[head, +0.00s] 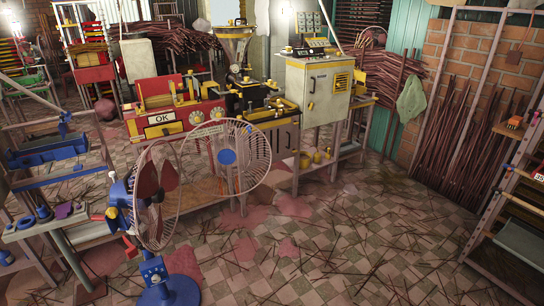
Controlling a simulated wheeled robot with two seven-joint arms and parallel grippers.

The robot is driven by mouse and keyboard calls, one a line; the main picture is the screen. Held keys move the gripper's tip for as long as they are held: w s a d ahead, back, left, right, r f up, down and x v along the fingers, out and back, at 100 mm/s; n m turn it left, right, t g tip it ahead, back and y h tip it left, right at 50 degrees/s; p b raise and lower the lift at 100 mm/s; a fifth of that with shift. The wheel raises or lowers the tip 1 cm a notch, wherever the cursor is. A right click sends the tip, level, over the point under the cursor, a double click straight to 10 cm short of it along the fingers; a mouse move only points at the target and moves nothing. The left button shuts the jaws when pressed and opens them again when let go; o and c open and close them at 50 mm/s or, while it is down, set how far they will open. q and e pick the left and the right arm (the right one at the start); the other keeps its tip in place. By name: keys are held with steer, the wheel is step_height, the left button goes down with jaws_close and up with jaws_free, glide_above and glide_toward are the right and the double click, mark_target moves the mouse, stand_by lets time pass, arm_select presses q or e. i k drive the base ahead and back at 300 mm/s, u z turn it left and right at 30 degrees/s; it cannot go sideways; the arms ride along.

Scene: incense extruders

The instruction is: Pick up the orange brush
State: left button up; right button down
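A small orange item (515,122), which looks like the orange brush, sits on the top of the shelf rack (513,134) at the right edge of the head view. It is too small to make out its bristles or handle. Neither of my grippers shows in this view, and nothing is seen touching the orange item.
A fan (157,195) with a blue base stands at the front left. Behind it are a red machine (160,125) and a grey cabinet (318,90). Brown sticks lean on the brick wall. The checkered floor (390,220) at centre right holds only scattered sticks.

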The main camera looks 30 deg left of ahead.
mark_target(515, 121)
steer(key=z, duration=0.05)
steer(key=i, duration=6.65)
steer(key=u, duration=5.6)
